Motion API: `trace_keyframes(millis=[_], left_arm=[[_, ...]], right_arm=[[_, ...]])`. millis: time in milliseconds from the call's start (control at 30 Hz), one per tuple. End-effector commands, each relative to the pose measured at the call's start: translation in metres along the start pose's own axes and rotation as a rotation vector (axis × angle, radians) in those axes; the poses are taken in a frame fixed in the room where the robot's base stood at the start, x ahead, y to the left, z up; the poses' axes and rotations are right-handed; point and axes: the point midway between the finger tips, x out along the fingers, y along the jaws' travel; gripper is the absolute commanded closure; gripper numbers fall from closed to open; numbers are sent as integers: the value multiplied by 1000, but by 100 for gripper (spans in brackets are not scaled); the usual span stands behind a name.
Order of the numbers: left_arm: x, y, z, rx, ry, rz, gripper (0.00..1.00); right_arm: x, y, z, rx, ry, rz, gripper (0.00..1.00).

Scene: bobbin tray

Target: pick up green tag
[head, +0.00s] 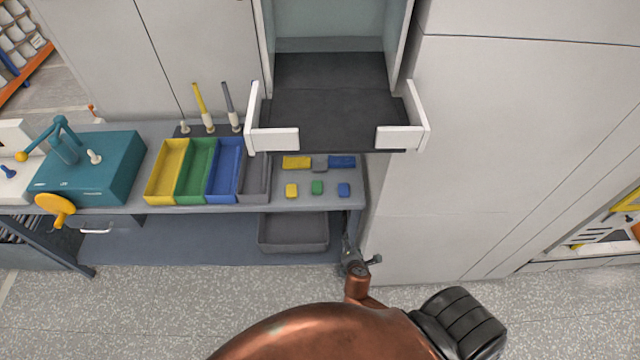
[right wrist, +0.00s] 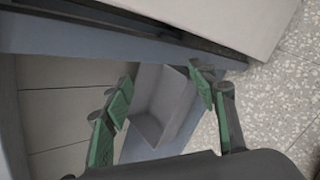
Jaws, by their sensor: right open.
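The green tag (head: 317,187) is a small block lying on the grey bench top (head: 275,204). The green tag does not show in that view. My left gripper is out of view.
Yellow, green, blue and grey trays (head: 222,170) stand left of the tags. A larger yellow block (head: 296,162) and blue block (head: 342,161) lie behind them. A grey bin (head: 293,246) sits on the lower shelf.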

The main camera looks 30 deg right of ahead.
Motion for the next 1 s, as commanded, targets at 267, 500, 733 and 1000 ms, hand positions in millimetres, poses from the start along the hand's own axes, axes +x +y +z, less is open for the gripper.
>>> trace_keyframes(millis=[267,500,733,1000], left_arm=[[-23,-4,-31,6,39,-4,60],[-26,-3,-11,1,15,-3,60],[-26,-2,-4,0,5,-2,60],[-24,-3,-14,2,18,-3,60]], right_arm=[[-84,132,61,-212,-172,208,47],[-105,194,54,-609,-305,370,47],[-101,215,25,-949,-382,470,47],[-82,232,19,-1020,-400,490,47]])
